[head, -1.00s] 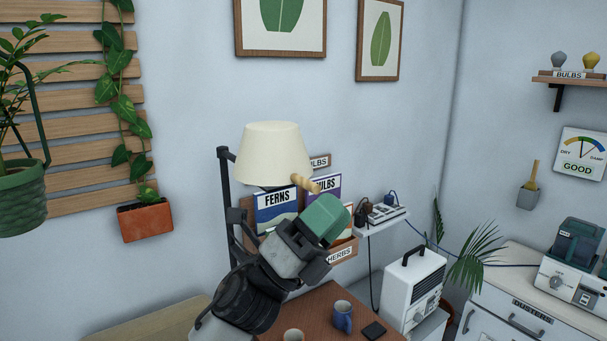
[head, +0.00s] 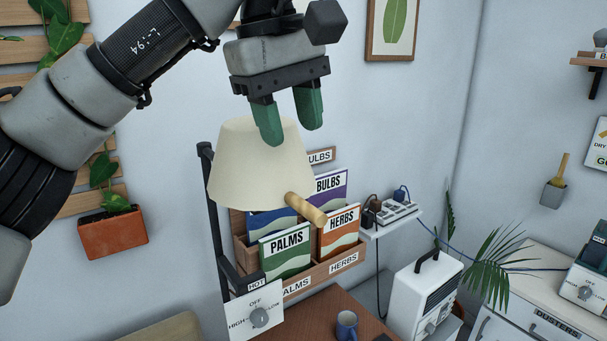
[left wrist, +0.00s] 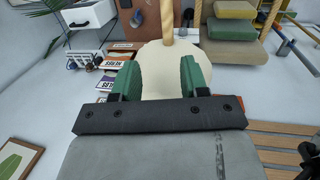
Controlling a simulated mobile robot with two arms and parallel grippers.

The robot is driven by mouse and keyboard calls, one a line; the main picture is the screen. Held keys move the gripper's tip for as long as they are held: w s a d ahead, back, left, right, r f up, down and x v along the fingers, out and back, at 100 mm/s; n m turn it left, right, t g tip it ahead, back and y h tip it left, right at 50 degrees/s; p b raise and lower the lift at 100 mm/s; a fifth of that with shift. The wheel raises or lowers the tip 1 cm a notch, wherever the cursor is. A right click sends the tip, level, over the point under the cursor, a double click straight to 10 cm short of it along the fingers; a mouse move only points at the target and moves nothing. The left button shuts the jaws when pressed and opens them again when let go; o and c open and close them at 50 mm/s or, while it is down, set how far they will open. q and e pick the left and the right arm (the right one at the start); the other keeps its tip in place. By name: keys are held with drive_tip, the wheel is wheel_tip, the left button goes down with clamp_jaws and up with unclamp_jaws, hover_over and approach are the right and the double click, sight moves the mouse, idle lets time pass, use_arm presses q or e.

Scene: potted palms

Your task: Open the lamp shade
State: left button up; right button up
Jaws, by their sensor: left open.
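The cream lamp shade (head: 255,168) hangs on a dark bracket beside the wall, left of centre in the head view. A wooden handle (head: 306,209) sticks out from its lower right edge. My left gripper (head: 289,132) is open and empty, its green fingers pointing down over the top of the shade. In the left wrist view the shade (left wrist: 165,60) shows beyond and between the two fingers (left wrist: 158,62), and the handle (left wrist: 167,20) extends away from it. I cannot tell whether the fingers touch the shade. My right gripper does not show.
A wooden rack with seed packets such as PALMS (head: 286,250) and HERBS (head: 341,231) stands behind and below the shade. A heat dial panel (head: 255,314) is below it. A blue mug (head: 346,325) stands on the table. A white heater (head: 424,292) is at the right.

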sight(304, 202)
use_arm(q)
drive_tip(key=f, duration=0.2)
drive_tip(key=s+f+p, duration=0.1)
drive_tip(key=f, duration=0.3)
drive_tip(key=shift+s+d, duration=0.4)
drive_tip(key=f, duration=0.1)
drive_tip(key=w+f, duration=0.1)
drive_tip(key=f, duration=0.1)
drive_tip(key=shift+w+d+f+p, duration=0.1)
drive_tip(key=shift+w+d+p, duration=0.15)
drive_tip(key=shift+p, duration=0.15)
drive_tip(key=shift+s+f, duration=0.1)
drive_tip(key=shift+s, duration=0.15)
drive_tip(key=shift+c, duration=0.8)
drive_tip(key=c, duration=0.5)
clamp_jaws()
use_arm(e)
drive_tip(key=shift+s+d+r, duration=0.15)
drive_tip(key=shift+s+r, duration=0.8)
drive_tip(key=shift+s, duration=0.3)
